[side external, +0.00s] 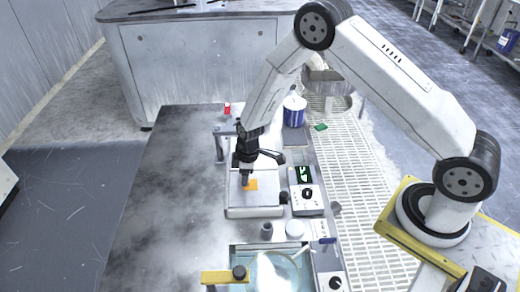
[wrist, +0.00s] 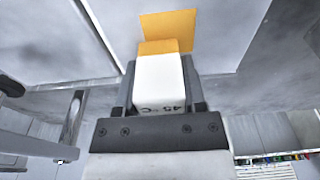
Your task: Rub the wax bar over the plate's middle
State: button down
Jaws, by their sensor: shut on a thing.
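The pale square plate (side external: 262,203) lies on a unit on the bench in the side view, with an orange patch (side external: 252,184) near its middle. My gripper (side external: 245,174) points down over that patch. In the wrist view my gripper (wrist: 161,88) is shut on the wax bar (wrist: 160,76), a white block marked "45 °C" with an orange end. That end is at the edge of the flat orange patch (wrist: 170,24) on the plate (wrist: 220,30). I cannot tell for sure whether bar and plate touch. In the side view the bar is mostly hidden by the gripper.
A control box with a dial (side external: 307,196) stands just right of the plate. A second unit with a round, bluish platen (side external: 272,272) is in front. A blue-and-white tub (side external: 294,110) and a red item (side external: 227,109) stand behind. The bench's left part (side external: 165,200) is clear.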

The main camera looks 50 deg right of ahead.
aim_at(256, 193)
jog(key=s+d, duration=0.2)
jog(key=s, duration=0.1)
jog(key=shift+d, duration=0.4)
jog(key=a, duration=0.1)
jog(key=w+a, duration=0.1)
jog(key=a, duration=0.1)
jog(key=w+a, duration=0.1)
jog(key=shift+a, duration=0.3)
jog(key=shift+s, duration=0.25)
jog(key=shift+s+d, duration=1.35)
jog(key=shift+d, duration=0.05)
jog(key=shift+w+a, duration=1.6)
jog(key=shift+w, duration=0.05)
jog(key=s+d, duration=0.3)
jog(key=shift+s+d, duration=0.15)
jog(key=shift+s, duration=0.1)
jog(key=shift+w+a, duration=0.3)
jog(key=shift+a, duration=0.55)
jog(key=shift+w+a, duration=0.35)
jog(key=shift+a, duration=0.45)
jog(key=shift+w+a, duration=0.3)
jog(key=shift+a, duration=0.55)
jog(key=shift+s+d, duration=1.6)
jog(key=shift+w+a, duration=1.65)
jog(key=shift+w, duration=0.05)
jog(key=s+d, duration=0.3)
jog(key=shift+s+d, duration=0.25)
notch_tip(256, 193, up, 8)
